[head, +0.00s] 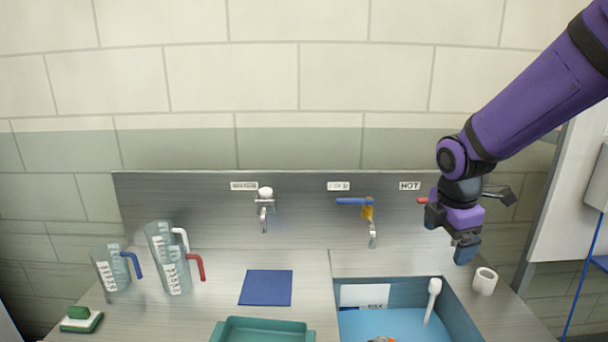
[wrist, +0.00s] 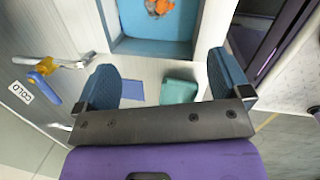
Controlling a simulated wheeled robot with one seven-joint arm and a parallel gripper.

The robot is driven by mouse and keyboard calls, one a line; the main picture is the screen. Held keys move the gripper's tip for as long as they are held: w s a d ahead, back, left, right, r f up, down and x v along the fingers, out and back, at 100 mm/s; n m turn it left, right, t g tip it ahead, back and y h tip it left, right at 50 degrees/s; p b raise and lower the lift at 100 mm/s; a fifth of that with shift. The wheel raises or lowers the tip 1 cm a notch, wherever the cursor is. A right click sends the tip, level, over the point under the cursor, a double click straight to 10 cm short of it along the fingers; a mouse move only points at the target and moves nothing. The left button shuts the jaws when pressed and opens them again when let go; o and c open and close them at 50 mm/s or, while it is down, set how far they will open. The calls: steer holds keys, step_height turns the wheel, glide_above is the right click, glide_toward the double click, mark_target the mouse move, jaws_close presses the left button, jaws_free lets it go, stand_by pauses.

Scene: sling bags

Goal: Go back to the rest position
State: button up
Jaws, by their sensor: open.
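My gripper (head: 452,234) is at the right in the head view, hanging from my purple arm in front of the steel backsplash, near the HOT label. It is above the counter, up and left of a small white cup (head: 484,281). In the wrist view my gripper (wrist: 165,82) shows its two blue fingers spread wide apart, with nothing held between them. The red HOT handle (head: 423,200) is partly hidden behind my gripper, and I cannot tell whether they touch.
A blue sink (head: 462,315) holds a white-handled tool (head: 432,300) and something orange (wrist: 160,6). A blue-handled tap (head: 355,201) is left of my gripper. Measuring jugs (head: 172,260), a blue cloth (head: 266,287) and a teal tray (head: 262,325) stand further left. Open air lies above the counter.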

steer(key=s+d+r+m+t, duration=0.1)
steer(key=s+r+m, duration=0.5)
steer(key=s+m, duration=0.4)
steer(key=s+d+r+m+t+y, duration=0.1)
steer(key=s+r+m+t, duration=0.1)
steer(key=s+r+m, duration=0.4)
steer(key=s+m, duration=0.4)
steer(key=s, duration=0.1)
steer(key=shift+s+d+r, duration=0.15)
steer(key=shift+r, duration=0.05)
